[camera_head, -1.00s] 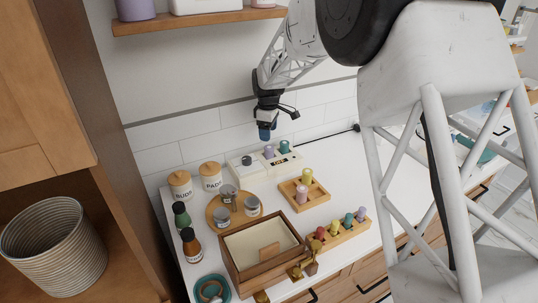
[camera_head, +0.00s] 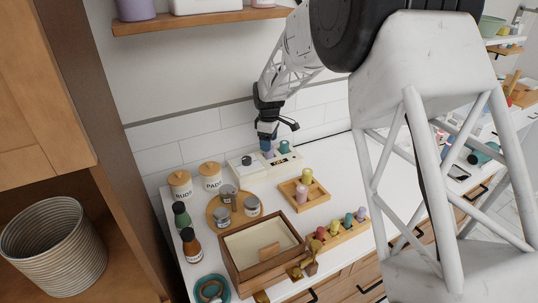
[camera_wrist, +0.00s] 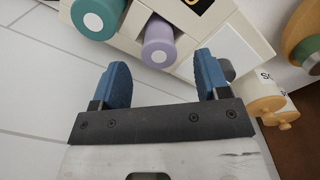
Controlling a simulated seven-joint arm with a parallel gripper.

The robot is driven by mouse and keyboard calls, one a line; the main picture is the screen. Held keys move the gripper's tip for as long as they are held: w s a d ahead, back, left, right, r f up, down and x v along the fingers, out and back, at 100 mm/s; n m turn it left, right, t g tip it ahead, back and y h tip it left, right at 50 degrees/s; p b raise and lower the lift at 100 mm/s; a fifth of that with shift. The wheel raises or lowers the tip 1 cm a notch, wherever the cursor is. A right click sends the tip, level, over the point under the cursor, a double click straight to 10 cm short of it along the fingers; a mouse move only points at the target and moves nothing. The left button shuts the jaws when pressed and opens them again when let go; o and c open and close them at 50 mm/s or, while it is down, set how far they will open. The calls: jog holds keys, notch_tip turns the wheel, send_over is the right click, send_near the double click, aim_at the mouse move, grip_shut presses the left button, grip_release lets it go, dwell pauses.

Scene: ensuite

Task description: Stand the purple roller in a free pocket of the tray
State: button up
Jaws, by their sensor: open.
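A purple roller (camera_wrist: 158,45) stands in a white holder (camera_wrist: 128,35), beside a teal roller (camera_wrist: 95,18). In the wrist view it lies ahead of and between the fingers of my gripper (camera_wrist: 160,75), which is open and empty. In the head view my gripper (camera_head: 267,143) is right above this roller, which its fingers partly hide. A small wooden tray (camera_head: 318,197) in front of the holder carries a yellow roller (camera_head: 307,176) and a pink roller (camera_head: 301,194). Which of its pockets are free is too small to tell.
A wooden rack (camera_head: 343,236) with several coloured rollers, one purple (camera_head: 362,213), stands nearer the front. A wooden box (camera_head: 236,270) and a round board with jars (camera_head: 221,222) are to the left. Counter right of the tray is clear.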

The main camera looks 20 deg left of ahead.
aim_at(269, 154)
jog(key=shift+f, duration=1.65)
jog(key=c, duration=1)
